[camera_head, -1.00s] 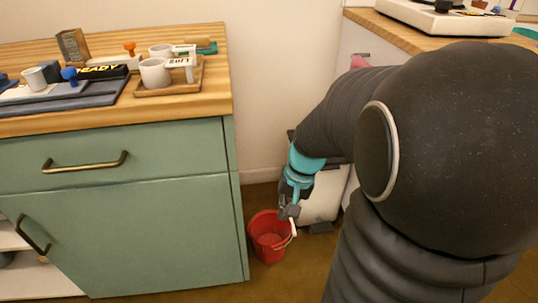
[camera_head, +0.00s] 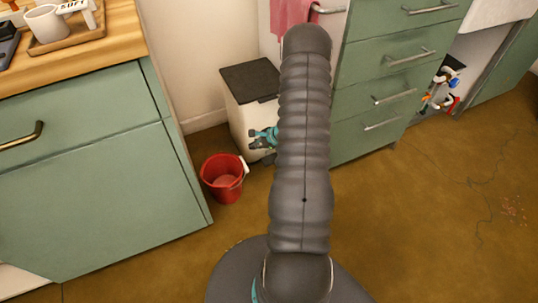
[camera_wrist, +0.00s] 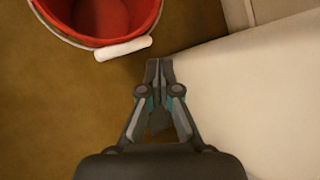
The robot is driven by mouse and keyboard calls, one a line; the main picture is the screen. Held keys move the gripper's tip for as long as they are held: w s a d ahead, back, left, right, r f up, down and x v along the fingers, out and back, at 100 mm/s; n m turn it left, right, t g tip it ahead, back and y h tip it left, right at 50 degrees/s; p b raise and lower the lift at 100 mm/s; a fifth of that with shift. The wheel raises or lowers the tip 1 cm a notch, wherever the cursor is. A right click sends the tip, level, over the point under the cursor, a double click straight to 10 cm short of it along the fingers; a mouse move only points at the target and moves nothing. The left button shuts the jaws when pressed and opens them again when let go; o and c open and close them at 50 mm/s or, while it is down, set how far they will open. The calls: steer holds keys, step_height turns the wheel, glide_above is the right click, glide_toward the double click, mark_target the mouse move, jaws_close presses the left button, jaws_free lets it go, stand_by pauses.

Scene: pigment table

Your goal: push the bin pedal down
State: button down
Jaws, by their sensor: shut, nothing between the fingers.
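The bin (camera_head: 238,118) is a white box with a dark lid (camera_head: 250,80), against the wall behind my arm. In the wrist view its pale body (camera_wrist: 260,105) fills the right side. My gripper (camera_head: 254,142) is shut and empty, pointing beside the bin's front; its closed tips (camera_wrist: 158,66) lie just left of the bin's pale edge in the wrist view. The pedal is hidden behind my arm in the head view. A dark patch between the finger links in the wrist view may be the pedal, but I cannot tell.
A red bucket (camera_head: 222,180) with a white handle grip (camera_wrist: 124,49) stands on the floor close to the left of my gripper. A green cabinet (camera_head: 95,190) is further left, green drawers (camera_head: 390,70) to the right. The brown floor at right is open.

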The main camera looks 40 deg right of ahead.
steer(key=w+d+f+m+h, duration=0.1)
steer(key=d+f+m+h, duration=0.1)
steer(key=d, duration=0.3)
steer(key=w+d+f+m+t+h, duration=0.1)
steer(key=w+d+f+m+h, duration=0.1)
steer(key=d, duration=0.3)
steer(key=shift+d+m+h, duration=0.15)
steer(key=shift+m+h, duration=0.15)
steer(key=shift+f, duration=0.1)
steer(key=b, duration=0.4)
glide_above(270, 155)
step_height(270, 155, down, 8)
steer(key=shift+w+d+r, duration=0.1)
steer(key=shift+w+r, duration=0.05)
steer(key=shift+f+b, duration=0.5)
steer(key=shift+b, duration=0.05)
steer(key=shift+f, duration=0.1)
stand_by(0.4)
steer(key=shift+f+b, duration=0.3)
steer(key=shift+b, duration=0.45)
